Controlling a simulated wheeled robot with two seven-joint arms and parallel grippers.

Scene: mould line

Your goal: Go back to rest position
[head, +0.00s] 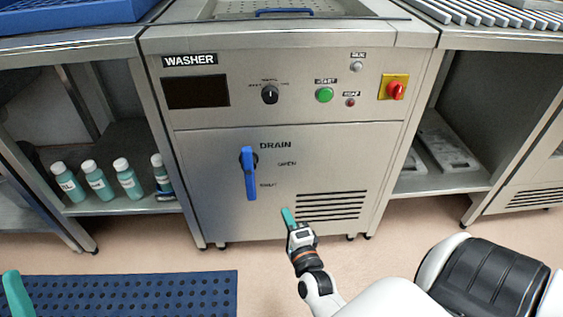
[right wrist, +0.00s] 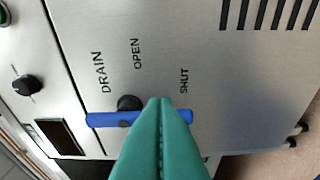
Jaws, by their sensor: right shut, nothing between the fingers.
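The washer (head: 225,145) stands straight ahead with a blue drain handle (head: 250,175) on its front panel. The handle hangs vertically, its lower end level with the SHUT label; it also shows in the right wrist view (right wrist: 103,120). My right gripper (head: 287,214) is shut and empty, in front of the panel, below and right of the handle and apart from it in the head view. In the right wrist view its teal fingers (right wrist: 160,108) are together and overlap part of the handle. A teal fingertip of my left gripper (head: 14,292) shows at the lower left edge; its jaws cannot be made out.
Several teal bottles (head: 95,180) stand on the left lower shelf. Grey plates (head: 445,150) lie on the right lower shelf. A blue perforated mat (head: 140,292) lies on the floor at lower left. The washer has a green button (head: 324,95) and a red switch (head: 395,89).

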